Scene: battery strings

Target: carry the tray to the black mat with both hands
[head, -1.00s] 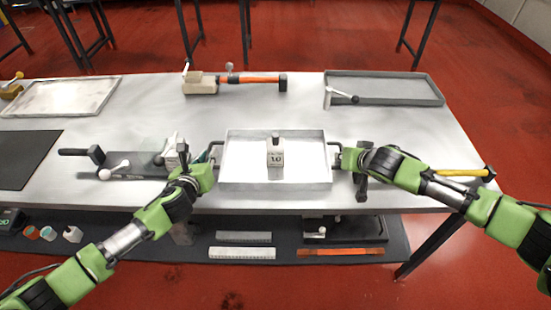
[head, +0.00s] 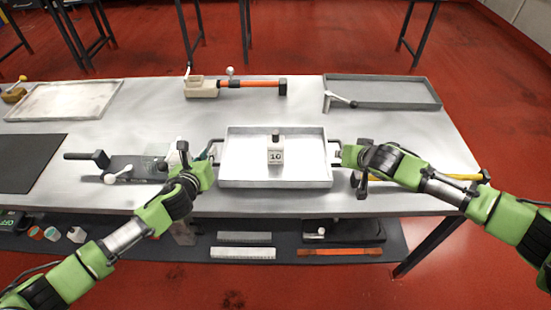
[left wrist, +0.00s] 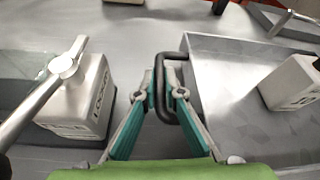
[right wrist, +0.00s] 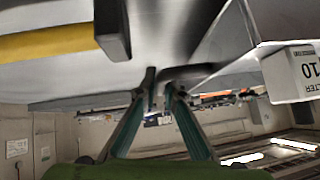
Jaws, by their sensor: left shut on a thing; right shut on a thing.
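The tray (head: 228,180) is a shallow pale metal tray with a dark bar handle at each end, roughly level in front of me. A white block marked 10 (head: 275,156) stands inside it. My left gripper (head: 209,166) is shut on the left handle (left wrist: 166,100), as the left wrist view shows. My right gripper (head: 345,157) is shut on the right handle (right wrist: 192,74). The black mat (head: 28,160) lies flat on the table at the far left, apart from the tray. The gap between tray and table is hard to judge.
Between tray and mat stand a clamp-like tool (head: 118,170) and a metal block with a lever (left wrist: 80,100). A yellow-handled hammer (head: 440,178) lies at the right. An orange-handled tool (head: 250,85), a grey tray (head: 385,92) and a pale tray (head: 62,100) sit behind on the table.

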